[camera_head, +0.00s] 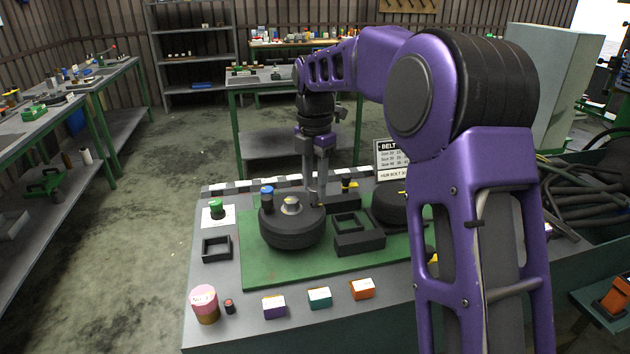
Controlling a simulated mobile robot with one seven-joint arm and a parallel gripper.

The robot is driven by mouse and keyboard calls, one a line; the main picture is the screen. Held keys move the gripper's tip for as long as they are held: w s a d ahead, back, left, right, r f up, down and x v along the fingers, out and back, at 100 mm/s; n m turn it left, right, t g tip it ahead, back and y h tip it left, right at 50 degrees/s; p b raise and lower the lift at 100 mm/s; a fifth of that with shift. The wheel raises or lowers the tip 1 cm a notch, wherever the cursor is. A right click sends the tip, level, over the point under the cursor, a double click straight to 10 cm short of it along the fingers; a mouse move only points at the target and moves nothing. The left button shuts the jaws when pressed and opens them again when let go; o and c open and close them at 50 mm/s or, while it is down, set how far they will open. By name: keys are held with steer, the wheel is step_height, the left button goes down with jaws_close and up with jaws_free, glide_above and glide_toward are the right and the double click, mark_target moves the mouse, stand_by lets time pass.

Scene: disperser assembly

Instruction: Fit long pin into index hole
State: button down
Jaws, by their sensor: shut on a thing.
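A round dark disc assembly (291,234) sits on a green mat (262,280) on the workbench. It has a pale metal hub (291,206) in the middle and a blue-topped dark cylinder (267,196) at its left rim. My gripper (316,196) points down at the right rear edge of the disc. Its fingers are close together and shut on a thin thing, likely the long pin. The pin's outline is too small to tell from the fingers. I cannot tell whether it touches the disc. The index hole cannot be made out.
A dark open tray (346,222), a dark block (359,243) and a second dark disc (389,205) stand right of the disc assembly. Small purple (273,307), teal (319,298) and orange (362,289) boxes line the front. A pink-topped can (205,304) stands front left.

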steer(key=shift+f+b, duration=0.5)
steer(key=shift+f, duration=0.6)
steer(key=shift+c, duration=2.2)
jaws_free()
steer(key=shift+r, duration=0.15)
step_height(320, 180, up, 17)
steer(key=p, duration=0.4)
steer(key=shift+r, duration=0.1)
